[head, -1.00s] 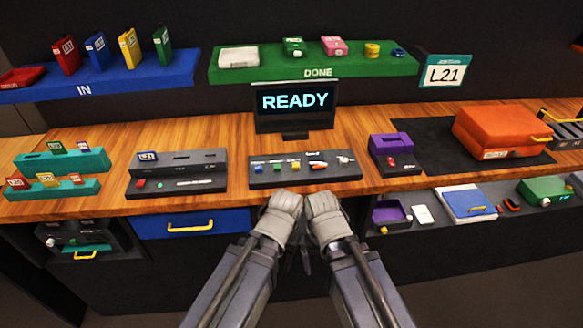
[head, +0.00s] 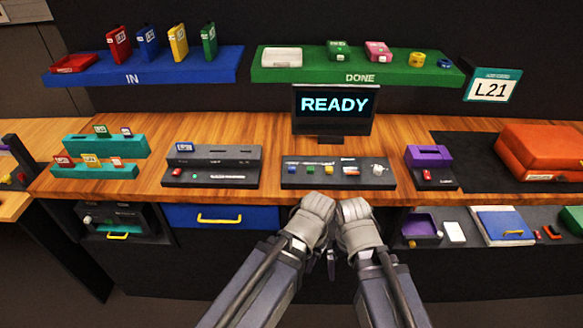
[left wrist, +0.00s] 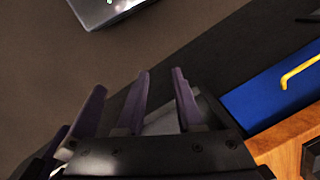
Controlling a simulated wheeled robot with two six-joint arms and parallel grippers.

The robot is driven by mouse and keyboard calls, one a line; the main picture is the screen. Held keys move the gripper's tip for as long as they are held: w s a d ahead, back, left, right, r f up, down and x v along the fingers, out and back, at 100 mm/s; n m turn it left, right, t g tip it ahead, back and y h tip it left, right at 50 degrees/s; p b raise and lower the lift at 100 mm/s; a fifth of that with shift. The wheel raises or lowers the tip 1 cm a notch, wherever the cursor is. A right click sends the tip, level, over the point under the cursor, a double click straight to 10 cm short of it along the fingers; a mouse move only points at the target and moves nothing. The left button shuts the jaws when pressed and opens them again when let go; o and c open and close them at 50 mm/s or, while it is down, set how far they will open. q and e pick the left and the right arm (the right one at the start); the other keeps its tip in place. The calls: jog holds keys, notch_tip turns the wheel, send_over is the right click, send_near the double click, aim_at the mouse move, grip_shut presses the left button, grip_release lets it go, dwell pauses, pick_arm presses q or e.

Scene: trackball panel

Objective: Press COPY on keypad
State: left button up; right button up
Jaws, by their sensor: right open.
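The dark keypad panel (head: 338,184) lies on the front of the wooden desk, below a black monitor (head: 334,105) reading READY. It carries a row of small coloured buttons, blue, green and yellow among them, with a pale knob at its right end. Their labels are too small to read, so I cannot tell which is COPY. My right gripper (head: 333,264) is low in front of the desk, mostly hidden between my arms, open and apart from the panel. My left gripper (left wrist: 158,100) shows in the left wrist view with its dark fingers apart and nothing between them.
A black box (head: 212,178) stands left of the panel, and a purple holder (head: 428,158) right of it. Teal racks (head: 105,148) stand farther left. An orange case (head: 540,155) lies at the right. A blue drawer (head: 220,217) is under the desk edge.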

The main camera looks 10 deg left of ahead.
pick_arm(q)
grip_shut()
dwell(1.4)
